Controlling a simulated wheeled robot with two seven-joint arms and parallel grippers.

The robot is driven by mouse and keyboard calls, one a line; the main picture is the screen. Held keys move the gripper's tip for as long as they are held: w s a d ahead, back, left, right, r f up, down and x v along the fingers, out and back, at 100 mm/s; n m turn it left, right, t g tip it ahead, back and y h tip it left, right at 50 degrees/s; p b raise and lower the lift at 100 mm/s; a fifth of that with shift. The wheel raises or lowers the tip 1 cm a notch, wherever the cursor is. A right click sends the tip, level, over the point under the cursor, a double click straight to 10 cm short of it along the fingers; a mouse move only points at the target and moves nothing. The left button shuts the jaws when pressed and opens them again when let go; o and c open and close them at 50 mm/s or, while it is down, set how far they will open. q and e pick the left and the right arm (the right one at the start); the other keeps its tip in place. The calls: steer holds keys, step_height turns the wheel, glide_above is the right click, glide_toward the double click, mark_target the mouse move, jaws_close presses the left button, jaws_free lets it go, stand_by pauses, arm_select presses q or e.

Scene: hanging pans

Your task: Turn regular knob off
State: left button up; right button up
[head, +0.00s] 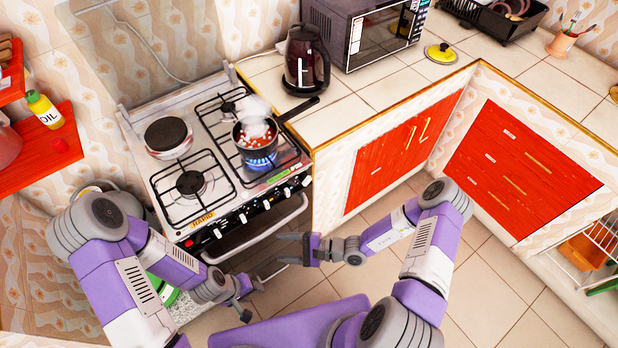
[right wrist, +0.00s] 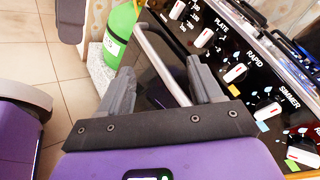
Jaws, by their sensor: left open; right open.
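The stove (head: 215,205) has a row of white knobs along its black front panel (head: 250,215). In the right wrist view the labels PLATE, RAPID and SIMMER are readable beside the knobs; I see no readable "regular" label. One knob (right wrist: 235,73) sits by RAPID and another (right wrist: 268,112) by SIMMER. A pan (head: 256,138) stands over a blue flame (head: 260,163) on the front right burner. My right gripper (head: 281,249) is open and empty in front of the oven, apart from the knobs. My left gripper (head: 252,299) is open and empty, lower, farther from the panel.
The oven handle (right wrist: 163,62) shows between my right fingers in the right wrist view; contact cannot be told. A green gas cylinder (right wrist: 119,35) stands beside the stove. A kettle (head: 306,60) and microwave (head: 368,35) are on the counter. The tiled floor ahead is clear.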

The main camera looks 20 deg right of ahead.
steer(key=w+d+r+m+t+h+p, duration=0.1)
steer(key=w+d+r+m+t+h, duration=0.1)
steer(key=w+d+m+t+h, duration=0.45)
steer(key=m+t+h+p, duration=0.1)
steer(key=m+t+h, duration=0.1)
steer(key=t, duration=0.3)
glide_toward(307, 183)
steer(key=w, duration=0.2)
steer(key=shift+h, duration=0.25)
steer(key=x, duration=0.4)
steer(key=b+x, duration=0.1)
steer(key=x, duration=0.1)
steer(key=shift+w+a+r, duration=0.15)
steer(key=shift+a+r, duration=0.05)
steer(key=shift+a, duration=0.25)
arm_select(q)
steer(key=shift+r, duration=0.95)
arm_select(e)
steer(key=shift+w+a, duration=0.15)
steer(key=shift+w, duration=0.2)
steer(key=c, duration=1.1)
